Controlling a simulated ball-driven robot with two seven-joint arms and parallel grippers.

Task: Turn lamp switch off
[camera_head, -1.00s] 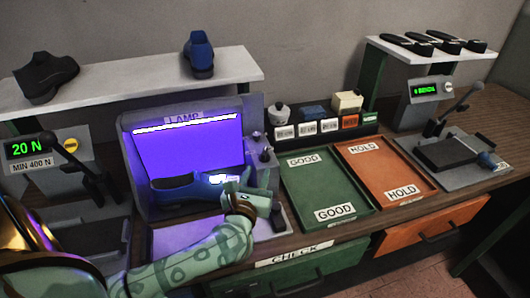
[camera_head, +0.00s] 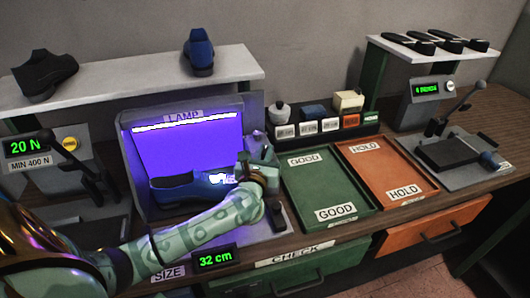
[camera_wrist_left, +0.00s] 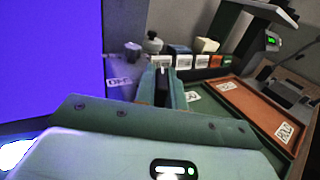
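The lamp box (camera_head: 190,152) glows violet and its tube (camera_head: 187,124) is lit. A blue shoe (camera_head: 180,188) stands inside it. My left gripper (camera_head: 264,160) is at the box's right side, over the grey switch panel, and covers the lamp switch in the head view. In the left wrist view the gripper's fingers (camera_wrist_left: 163,88) are a little apart with a dark narrow gap between them. A grey panel with a small label (camera_wrist_left: 124,81) is just left of the fingers; I cannot tell whether the switch is between them. My right gripper is not in view.
The green GOOD tray (camera_head: 325,195) and orange HOLD tray (camera_head: 385,172) are right of the panel and empty. Small labelled containers (camera_head: 308,127) stand behind. Presses with levers (camera_head: 70,175) (camera_head: 455,150) flank the bench. The size display (camera_head: 214,258) reads 32 cm.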

